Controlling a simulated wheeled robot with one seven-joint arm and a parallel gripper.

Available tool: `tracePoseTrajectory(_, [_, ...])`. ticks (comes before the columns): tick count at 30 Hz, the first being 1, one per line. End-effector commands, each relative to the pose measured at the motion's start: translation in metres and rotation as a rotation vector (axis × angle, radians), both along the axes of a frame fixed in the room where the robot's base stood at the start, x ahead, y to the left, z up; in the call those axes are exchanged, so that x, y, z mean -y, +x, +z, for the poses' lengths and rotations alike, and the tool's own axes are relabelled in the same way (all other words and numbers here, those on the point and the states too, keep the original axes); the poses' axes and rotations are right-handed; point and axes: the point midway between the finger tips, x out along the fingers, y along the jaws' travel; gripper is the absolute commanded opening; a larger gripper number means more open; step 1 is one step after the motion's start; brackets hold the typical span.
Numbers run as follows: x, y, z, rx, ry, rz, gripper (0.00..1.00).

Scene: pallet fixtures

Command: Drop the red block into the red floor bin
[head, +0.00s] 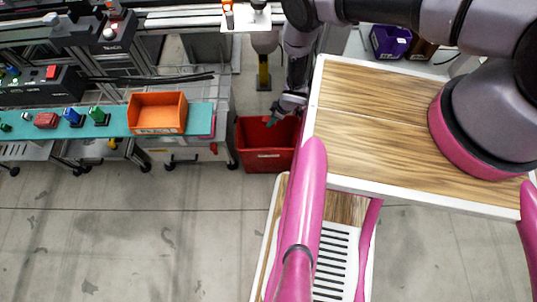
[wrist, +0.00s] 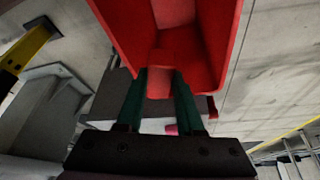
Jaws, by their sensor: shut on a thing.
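The red floor bin (head: 265,160) stands on the floor beside the end of the teal-topped bench in the head view. My gripper (head: 270,120) points down over the bin's opening. In the wrist view, my gripper (wrist: 160,85) has its green fingers shut on the red block (wrist: 160,78), which shows between the fingertips. The red bin (wrist: 222,40) fills the view behind the block. The block's lower parts blend with the bin, so its exact height above the floor of the bin cannot be told.
An orange bin (head: 157,113) sits on the teal bench (head: 110,123), with small red, blue and green items to its left. A purple bin (head: 389,42) is at the back right. A yellow post (head: 263,73) stands behind the red bin. The floor in front is clear.

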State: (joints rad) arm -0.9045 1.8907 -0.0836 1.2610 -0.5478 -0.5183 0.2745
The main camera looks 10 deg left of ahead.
Motion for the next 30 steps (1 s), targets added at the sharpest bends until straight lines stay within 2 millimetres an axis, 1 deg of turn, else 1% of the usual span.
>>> tracePoseTrajectory(7, [0.0,0.0,-0.001,0.0,0.0,0.0,0.0])
tracePoseTrajectory(8, [0.0,0.0,-0.001,0.0,0.0,0.0,0.44])
tracePoseTrajectory(9, [0.0,0.0,-0.001,0.0,0.0,0.0,0.59])
tracePoseTrajectory(10, [0.0,0.0,0.0,0.0,0.0,0.0,0.71])
tracePoseTrajectory(19, [0.0,0.0,0.0,0.0,0.0,0.0,0.71])
tracePoseTrajectory(22, [0.0,0.0,0.004,0.0,0.0,0.0,0.71])
tracePoseTrajectory(26, [-0.002,0.001,0.022,0.0,0.002,-0.001,0.71])
tracePoseTrajectory(30, [-0.002,0.001,0.05,-0.001,0.002,-0.002,0.71])
